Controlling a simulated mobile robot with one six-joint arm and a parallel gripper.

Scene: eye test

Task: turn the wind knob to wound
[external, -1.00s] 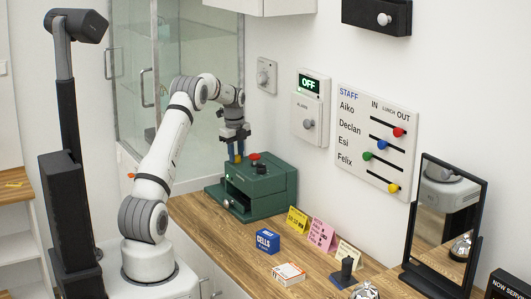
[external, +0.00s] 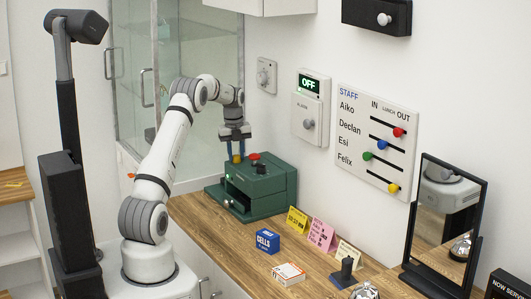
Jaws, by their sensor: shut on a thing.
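A dark green box (external: 265,191) stands at the far left end of the wooden counter, with an opening and a drawer in its front. My gripper (external: 236,153) points down over the left part of its top. It is shut on a small yellowish knob (external: 237,159) there, which I take to be the wind knob. The fingers hide most of it, and its marks are too small to read. A red button (external: 254,156) and a small black knob (external: 261,169) sit on the top to its right.
A blue box (external: 267,243), a white-and-orange box (external: 288,274) and several small cards (external: 321,235) stand on the counter (external: 225,245). A mirror (external: 442,225) is at the right. The wall holds a staff board (external: 377,140) and an OFF panel (external: 309,108). A glass cabinet (external: 175,70) is behind my arm.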

